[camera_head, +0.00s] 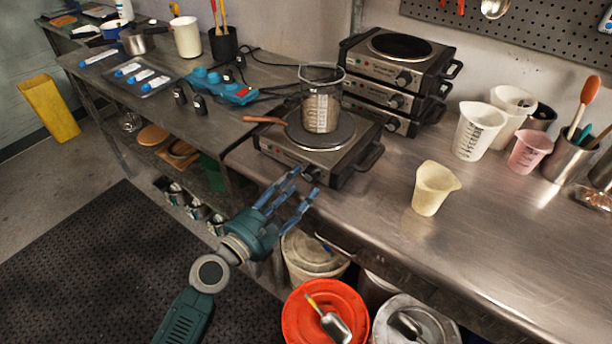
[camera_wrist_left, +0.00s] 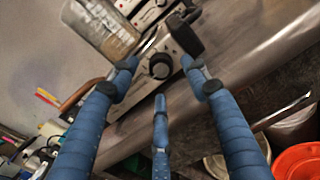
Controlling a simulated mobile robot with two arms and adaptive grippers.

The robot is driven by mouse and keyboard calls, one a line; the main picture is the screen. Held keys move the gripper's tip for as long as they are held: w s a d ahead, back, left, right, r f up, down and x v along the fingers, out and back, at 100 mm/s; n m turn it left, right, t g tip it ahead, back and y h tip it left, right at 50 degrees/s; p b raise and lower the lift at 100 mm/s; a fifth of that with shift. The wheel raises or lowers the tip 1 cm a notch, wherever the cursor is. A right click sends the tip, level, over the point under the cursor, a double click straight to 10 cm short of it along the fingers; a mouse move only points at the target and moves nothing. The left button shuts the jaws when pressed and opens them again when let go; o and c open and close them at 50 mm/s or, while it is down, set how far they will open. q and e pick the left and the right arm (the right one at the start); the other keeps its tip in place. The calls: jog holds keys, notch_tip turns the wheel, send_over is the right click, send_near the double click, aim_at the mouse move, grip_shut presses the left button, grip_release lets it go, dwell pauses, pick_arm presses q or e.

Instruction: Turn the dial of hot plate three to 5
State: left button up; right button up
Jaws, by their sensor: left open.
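A hot plate (camera_head: 350,160) stands alone near the front edge of the steel bench, with a glass beaker (camera_head: 320,105) on its round top. Its black dial (camera_wrist_left: 160,65) is on the front panel and shows between my fingertips in the left wrist view; in the head view the dial is close to my fingers. I cannot read its setting or a plate number. My left gripper (camera_head: 298,188) is open and empty in front of the panel, its blue fingers (camera_wrist_left: 162,82) spread around the dial's outline. I cannot tell whether they touch it. My right gripper is out of view.
Several stacked hot plates (camera_head: 400,75) stand behind. A copper-coloured handle (camera_head: 264,120) sticks out left of the beaker. A cream cup (camera_head: 435,188) and a white measuring jug (camera_head: 478,130) stand to the right. An orange-red bucket (camera_head: 295,310) stands below the bench's front edge.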

aim_at(308, 177)
pick_arm(q)
jog(key=shift+x, duration=1.95)
jog(key=shift+s, duration=0.1)
jog(key=c, duration=1.1)
